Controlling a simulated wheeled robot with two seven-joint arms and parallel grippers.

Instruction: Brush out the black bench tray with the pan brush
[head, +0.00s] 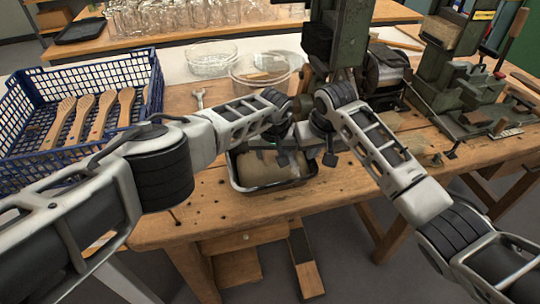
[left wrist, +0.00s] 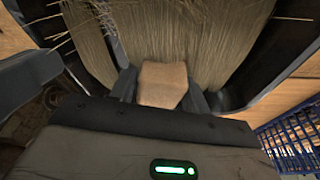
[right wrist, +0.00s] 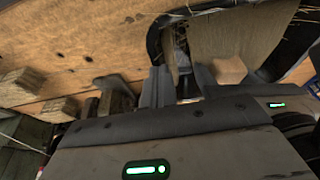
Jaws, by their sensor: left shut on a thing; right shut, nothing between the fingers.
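The black bench tray (head: 236,182) sits near the bench's front edge, with a thick tan bristle bundle (head: 268,170) lying in it. My left gripper (head: 284,150) is over the tray, shut on a pale wooden block, which looks like the pan brush's grip (left wrist: 162,84). The brush's own bristles cannot be told from the tan bristle behind it. The block also shows in the right wrist view (right wrist: 229,70). My right gripper (head: 331,156) is shut and empty beside the tray's right end; its fingers (right wrist: 155,86) point towards the tray rim (right wrist: 153,38).
A blue basket (head: 95,72) with wooden brush handles stands at the left. Clear bowls (head: 212,58) and a green machine (head: 340,35) stand behind the tray. Another green machine (head: 455,90) is at the right. Loose bristles stick out around the tray. Bare bench lies left of the tray.

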